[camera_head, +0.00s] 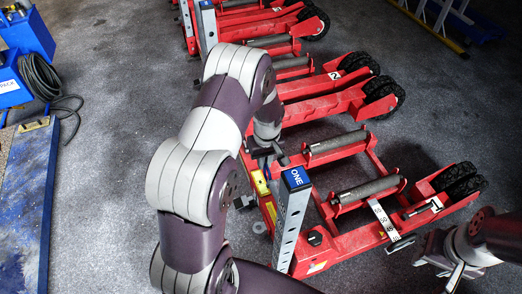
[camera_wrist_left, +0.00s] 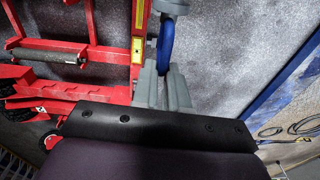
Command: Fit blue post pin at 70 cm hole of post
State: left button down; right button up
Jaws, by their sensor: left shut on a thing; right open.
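The grey post (camera_head: 291,226) with a column of holes and a blue cap marked ONE stands upright at the red trolley jack numbered 1 (camera_head: 345,240). My left gripper (camera_head: 264,157) is beside and just behind the post's top in the head view, partly hidden by my own arm. In the left wrist view its grey fingers (camera_wrist_left: 164,80) are shut on the blue post pin (camera_wrist_left: 166,42), whose curved blue part shows between them. I cannot tell which hole is 70 cm. My right gripper (camera_head: 451,268) is open at the lower right.
A white numbered strip (camera_head: 383,219) lies across jack 1. A red jack numbered 2 (camera_head: 340,95) stands behind it. Blue boxes (camera_head: 28,35), a black cable (camera_head: 42,80) and a blue-edged board (camera_head: 28,200) are at the left. Grey floor between board and jacks is clear.

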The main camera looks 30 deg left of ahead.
aim_at(272, 183)
pick_arm(q)
jog(key=shift+s+d, duration=0.3)
jog(key=shift+d, duration=0.05)
jog(key=shift+r+p, duration=0.1)
jog(key=shift+p, duration=0.45)
dwell(1.1)
jog(key=shift+s+d+p, duration=0.5)
jog(key=shift+s+d, duration=1.45)
jog(key=shift+d, duration=0.3)
dwell(0.4)
jog(key=c, duration=1.1)
grip_release()
jog(key=r, duration=0.4)
jog(key=r+p, duration=0.1)
jog(key=r, duration=0.7)
jog(key=shift+d+r, duration=0.25)
jog(key=shift+d, duration=0.05)
